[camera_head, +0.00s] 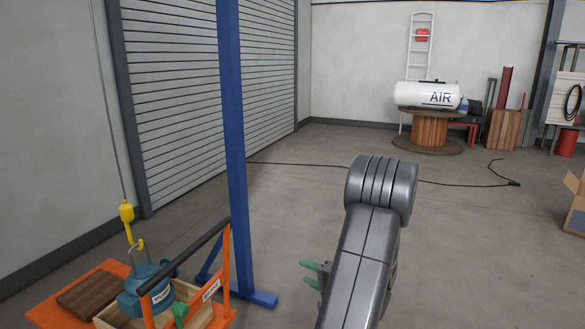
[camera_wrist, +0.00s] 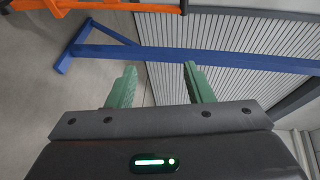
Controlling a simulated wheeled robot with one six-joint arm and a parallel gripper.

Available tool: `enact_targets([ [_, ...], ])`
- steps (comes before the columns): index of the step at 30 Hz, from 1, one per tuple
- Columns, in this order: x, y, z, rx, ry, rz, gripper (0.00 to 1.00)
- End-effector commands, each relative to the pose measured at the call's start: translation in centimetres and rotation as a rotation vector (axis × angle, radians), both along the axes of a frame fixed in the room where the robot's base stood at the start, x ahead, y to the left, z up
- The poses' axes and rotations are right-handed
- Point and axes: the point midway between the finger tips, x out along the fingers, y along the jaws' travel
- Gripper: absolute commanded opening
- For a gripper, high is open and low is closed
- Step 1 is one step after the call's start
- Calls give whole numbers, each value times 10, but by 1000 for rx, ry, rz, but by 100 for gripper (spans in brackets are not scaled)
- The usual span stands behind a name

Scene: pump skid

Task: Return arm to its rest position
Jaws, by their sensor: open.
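My gripper (camera_wrist: 157,84) shows in the wrist view with its two green fingers spread apart and nothing between them. In the head view my grey arm rises from the bottom centre, and the green fingers (camera_head: 309,273) stick out on its left side, partly hidden by the arm. The gripper is in free air, to the right of the blue post (camera_head: 236,150) in the head view. In the wrist view the blue post (camera_wrist: 215,58) runs across beyond the fingertips, apart from them as far as I can tell.
An orange cart (camera_head: 228,268) with a teal pump (camera_head: 141,291) in a wooden box stands at the lower left. A yellow hoist hook (camera_head: 127,213) hangs over it. A black cable (camera_head: 300,164) crosses the floor. A cardboard box (camera_head: 575,205) is at the right edge.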

Motion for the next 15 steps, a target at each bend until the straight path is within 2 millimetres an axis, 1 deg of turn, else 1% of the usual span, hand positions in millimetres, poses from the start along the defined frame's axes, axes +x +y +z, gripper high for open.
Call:
enact_targets([
  [1,-3,-8,5,1,2,-2,47],
  [6,-12,-29,4,1,2,-2,47],
  [10,-17,-41,3,2,2,-3,47],
  [15,-21,-51,1,-1,1,0,47],
])
